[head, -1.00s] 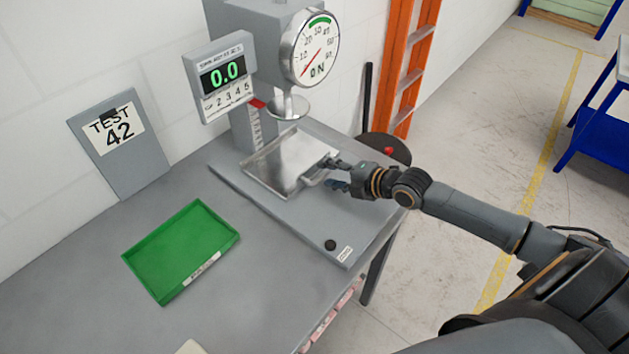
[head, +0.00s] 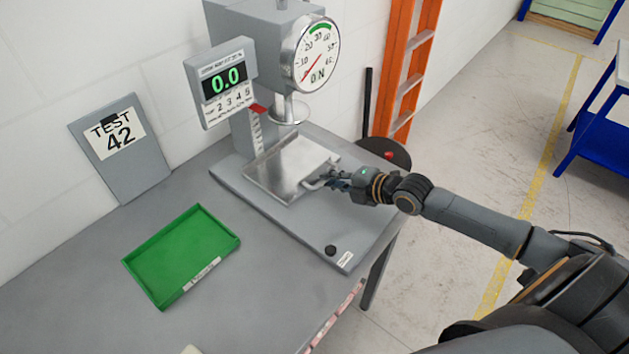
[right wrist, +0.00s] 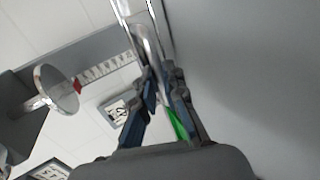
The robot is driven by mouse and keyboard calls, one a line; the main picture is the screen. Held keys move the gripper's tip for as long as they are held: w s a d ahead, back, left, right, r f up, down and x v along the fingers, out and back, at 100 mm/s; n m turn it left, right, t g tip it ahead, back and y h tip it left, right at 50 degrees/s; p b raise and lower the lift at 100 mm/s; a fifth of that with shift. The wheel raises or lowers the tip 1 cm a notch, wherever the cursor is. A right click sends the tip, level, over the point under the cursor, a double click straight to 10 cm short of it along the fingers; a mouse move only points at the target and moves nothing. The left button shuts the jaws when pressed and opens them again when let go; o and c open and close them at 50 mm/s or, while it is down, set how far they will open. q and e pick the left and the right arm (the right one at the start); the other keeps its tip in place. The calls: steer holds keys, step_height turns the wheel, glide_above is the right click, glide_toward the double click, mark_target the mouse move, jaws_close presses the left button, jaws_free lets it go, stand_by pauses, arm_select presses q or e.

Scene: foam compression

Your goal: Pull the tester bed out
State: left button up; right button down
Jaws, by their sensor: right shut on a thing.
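The tester bed (head: 288,168) is a shiny metal plate on the grey base of the foam tester, just in front of its column and below the round press plate (head: 290,111). A bar handle (head: 318,183) sits on the bed's right front side. My right gripper (head: 333,179) is shut on this handle. In the right wrist view my right gripper's fingers (right wrist: 160,108) close around the metal handle (right wrist: 146,45), and the press plate also shows there (right wrist: 56,88). My left gripper is not in view.
The display (head: 226,82) reads 0.0 beside a dial gauge (head: 312,55). An empty green tray (head: 181,254) lies on the table at the left. A TEST 42 board (head: 119,150) leans on the wall. A black knob (head: 331,250) sits on the base's front corner.

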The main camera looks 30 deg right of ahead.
steer(key=s, duration=0.1)
steer(key=s+d+p, duration=0.1)
steer(key=s, duration=0.1)
steer(key=s+d+p, duration=0.1)
steer(key=shift+s, duration=0.3)
steer(key=s+d+p, duration=0.1)
steer(key=s+p, duration=0.1)
steer(key=s+d+p, duration=0.1)
steer(key=s+p, duration=0.1)
steer(key=s, duration=0.1)
steer(key=s+d+p, duration=0.1)
steer(key=s+p, duration=0.1)
steer(key=shift+s+p, duration=0.25)
steer(key=shift+p, duration=0.05)
steer(key=shift+s+d+p, duration=0.35)
steer(key=shift+s+p, duration=0.2)
steer(key=shift+s, duration=0.25)
steer(key=shift+s+d+p, duration=0.3)
steer(key=shift+s+p, duration=0.25)
steer(key=shift+s, duration=0.25)
steer(key=shift+s+d+p, duration=0.35)
steer(key=shift+s+p, duration=0.2)
steer(key=shift+s, duration=0.25)
steer(key=c, duration=1.2)
jaws_free()
steer(key=shift+w, duration=0.1)
steer(key=v, duration=0.6)
steer(key=shift+w+r+p, duration=0.15)
steer(key=shift+p, duration=0.2)
